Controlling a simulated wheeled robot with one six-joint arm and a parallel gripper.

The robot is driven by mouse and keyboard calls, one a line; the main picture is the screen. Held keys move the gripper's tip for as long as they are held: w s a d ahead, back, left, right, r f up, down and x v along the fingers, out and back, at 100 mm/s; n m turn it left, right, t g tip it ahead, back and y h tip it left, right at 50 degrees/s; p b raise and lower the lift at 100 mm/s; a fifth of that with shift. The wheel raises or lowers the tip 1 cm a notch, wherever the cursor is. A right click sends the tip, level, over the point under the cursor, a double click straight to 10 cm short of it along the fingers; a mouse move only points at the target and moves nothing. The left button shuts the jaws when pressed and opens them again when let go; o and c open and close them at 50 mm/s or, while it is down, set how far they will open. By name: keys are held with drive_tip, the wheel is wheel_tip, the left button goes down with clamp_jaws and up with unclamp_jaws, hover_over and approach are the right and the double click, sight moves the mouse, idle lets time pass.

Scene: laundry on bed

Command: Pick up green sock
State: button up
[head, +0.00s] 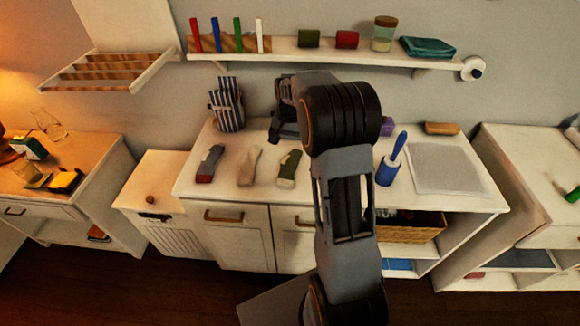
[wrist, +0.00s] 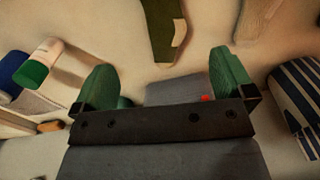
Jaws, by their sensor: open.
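The green sock (head: 289,166) lies on the white counter (head: 330,199), at the right end of a row of three socks. It is dark olive green with a pale patch. In the wrist view the green sock (wrist: 161,28) shows at the top centre, beyond the fingertips and partly cut off by the frame. My gripper (head: 285,134) hangs at the back of the counter, behind the sock. In the wrist view my gripper (wrist: 165,85) has its two green-tipped fingers wide apart, with nothing held between them.
A beige sock (head: 249,165) and a grey-and-red sock (head: 208,164) lie left of the green one. A striped bag (head: 228,106) stands behind them. A blue-handled roller (head: 391,160) and a pale mat (head: 444,168) are to the right. A shelf (head: 300,48) runs above the counter.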

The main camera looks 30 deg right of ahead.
hover_over(288, 166)
drive_tip(key=f, duration=0.7)
drive_tip(key=shift+s+d, duration=0.2)
drive_tip(key=shift+s, duration=0.05)
drive_tip(key=shift+w+a+f+p, duration=0.15)
drive_tip(key=shift+f+p, duration=0.5)
drive_tip(key=shift+f, duration=2)
drive_tip(key=shift+c, duration=0.2)
drive_tip(key=c, duration=0.9)
drive_tip(key=shift+o, duration=0.2)
drive_tip(key=shift+r, duration=0.1)
